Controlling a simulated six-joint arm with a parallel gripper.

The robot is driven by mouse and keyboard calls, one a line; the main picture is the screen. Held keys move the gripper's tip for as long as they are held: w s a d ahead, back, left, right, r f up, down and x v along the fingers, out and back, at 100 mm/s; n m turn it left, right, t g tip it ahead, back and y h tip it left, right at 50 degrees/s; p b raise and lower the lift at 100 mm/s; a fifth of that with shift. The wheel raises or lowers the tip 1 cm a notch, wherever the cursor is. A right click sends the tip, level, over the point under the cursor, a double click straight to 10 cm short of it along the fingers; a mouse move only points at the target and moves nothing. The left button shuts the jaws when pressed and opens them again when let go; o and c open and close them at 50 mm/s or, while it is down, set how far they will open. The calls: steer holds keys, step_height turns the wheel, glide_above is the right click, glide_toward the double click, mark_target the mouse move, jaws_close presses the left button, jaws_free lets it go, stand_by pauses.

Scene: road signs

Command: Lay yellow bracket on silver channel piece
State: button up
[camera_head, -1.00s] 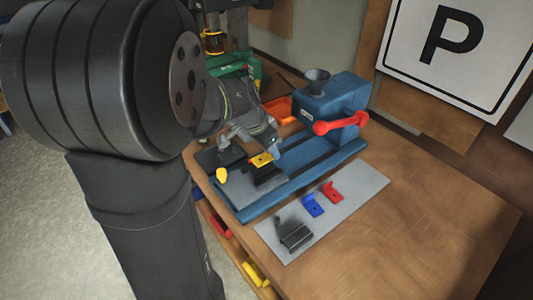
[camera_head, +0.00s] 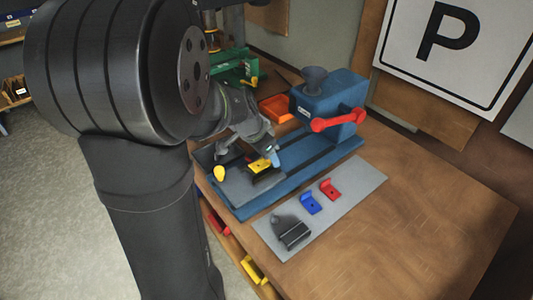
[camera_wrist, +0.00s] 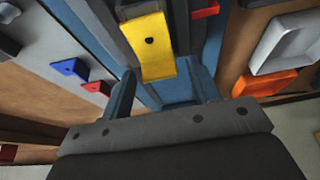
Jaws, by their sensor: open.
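The yellow bracket (camera_head: 259,166) lies on a dark grey channel-like piece (camera_head: 262,174) on the blue machine's bed; the contact beneath it is hidden. In the wrist view the bracket (camera_wrist: 150,48) shows its holed face, with the grey piece (camera_wrist: 180,18) around its far end. My gripper (camera_wrist: 166,88) is open, with one finger on either side of the bracket's near end. In the head view my gripper (camera_head: 266,154) is right at the bracket and partly hides it. I cannot tell whether the fingers touch it.
A grey mat (camera_head: 340,200) in front holds a blue bracket (camera_head: 310,204), a red bracket (camera_head: 329,189) and a dark grey part (camera_head: 293,236). The blue machine (camera_head: 328,98) has a red handle (camera_head: 338,120). An orange tray (camera_head: 276,107) stands behind. The table's right side is clear.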

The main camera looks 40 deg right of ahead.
mark_target(254, 168)
steer(key=v, duration=1.2)
stand_by(0.3)
steer(key=x, duration=1.2)
steer(key=shift+f, duration=0.2)
step_height(254, 168, up, 3)
steer(key=shift+f, duration=0.2)
steer(key=shift+r, duration=0.45)
